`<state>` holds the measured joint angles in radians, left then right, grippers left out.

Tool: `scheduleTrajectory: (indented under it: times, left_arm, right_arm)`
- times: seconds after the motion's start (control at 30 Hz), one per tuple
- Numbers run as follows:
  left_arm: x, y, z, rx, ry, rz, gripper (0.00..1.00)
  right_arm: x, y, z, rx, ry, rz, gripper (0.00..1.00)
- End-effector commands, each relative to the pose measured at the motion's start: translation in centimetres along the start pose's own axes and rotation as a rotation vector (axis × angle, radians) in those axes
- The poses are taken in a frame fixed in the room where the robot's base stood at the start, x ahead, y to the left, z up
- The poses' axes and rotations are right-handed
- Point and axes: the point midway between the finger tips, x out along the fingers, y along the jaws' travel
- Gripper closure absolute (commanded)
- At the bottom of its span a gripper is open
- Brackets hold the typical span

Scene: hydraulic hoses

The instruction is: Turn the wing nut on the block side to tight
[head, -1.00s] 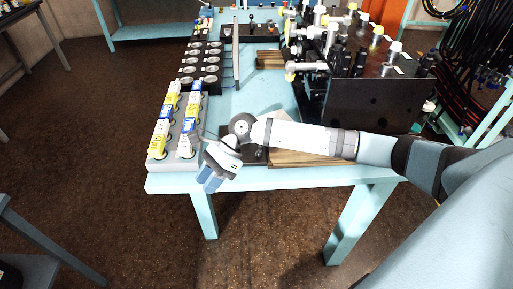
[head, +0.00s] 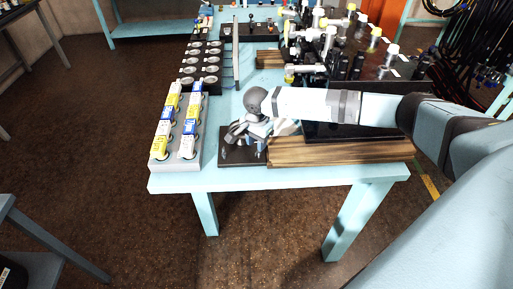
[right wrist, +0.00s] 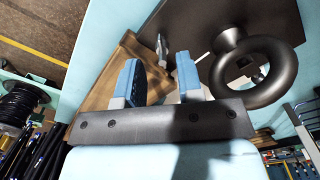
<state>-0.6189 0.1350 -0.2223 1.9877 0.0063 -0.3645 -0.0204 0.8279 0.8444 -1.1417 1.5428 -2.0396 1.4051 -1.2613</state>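A black plate (head: 230,160) lies at the table's front edge in the head view. My right gripper (head: 253,146) is low over its right part, blue fingers pointing down. In the right wrist view, the gripper (right wrist: 160,72) is open, its two blue fingers apart with a gap between them. A small grey metal piece (right wrist: 162,46), perhaps a wing of the wing nut, shows just beyond the gap; I cannot tell whether a finger touches it. A thick dark ring (right wrist: 284,84) stands beside the right finger. The nut is mostly hidden in the head view. My left gripper is out of view.
A wooden board (head: 340,152) lies right of the plate. A grey rack (head: 176,166) with yellow, white and blue pieces stands at the left. Dark cups (head: 188,70) sit behind it. Fittings and a black box crowd the back right.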

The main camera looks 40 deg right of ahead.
Motion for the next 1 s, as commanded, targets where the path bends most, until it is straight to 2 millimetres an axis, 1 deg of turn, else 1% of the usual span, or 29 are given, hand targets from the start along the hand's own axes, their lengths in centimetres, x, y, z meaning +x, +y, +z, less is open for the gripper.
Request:
scheduleTrajectory:
  times: [0.1, 0.2, 0.3, 0.43, 0.63, 0.67, 0.7, 0.8, 1.0]
  left_arm:
    - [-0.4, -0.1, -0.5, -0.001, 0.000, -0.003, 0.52]
    - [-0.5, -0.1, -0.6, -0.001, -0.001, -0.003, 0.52]
    - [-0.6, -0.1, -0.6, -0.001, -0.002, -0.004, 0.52]
    - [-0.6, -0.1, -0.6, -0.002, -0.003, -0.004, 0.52]
    - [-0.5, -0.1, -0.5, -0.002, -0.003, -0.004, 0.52]
    - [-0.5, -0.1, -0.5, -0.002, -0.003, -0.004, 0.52]
    - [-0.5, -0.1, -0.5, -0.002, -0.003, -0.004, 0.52]
    - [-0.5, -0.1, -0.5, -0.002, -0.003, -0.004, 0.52]
    - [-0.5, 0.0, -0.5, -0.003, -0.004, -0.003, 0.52]
  right_arm:
    - [2.0, 0.1, 0.1, 0.000, -0.002, 0.003, 0.66]
    - [3.2, 0.0, 0.0, 0.001, -0.001, 0.001, 0.66]
    - [3.9, 0.0, 0.1, 0.000, -0.001, 0.000, 0.66]
    - [4.3, 0.0, 0.1, 0.000, -0.001, 0.000, 0.66]
    - [4.3, 0.0, 0.1, 0.000, -0.001, 0.000, 0.66]
    - [4.3, 0.0, 0.1, 0.000, -0.001, 0.000, 0.71]
    - [4.3, 0.0, 0.1, 0.000, -0.001, 0.000, 0.80]
    - [4.3, 0.0, 0.1, 0.000, -0.001, -0.001, 1.00]
    - [4.3, 0.0, 0.0, 0.003, -0.001, -0.001, 1.00]
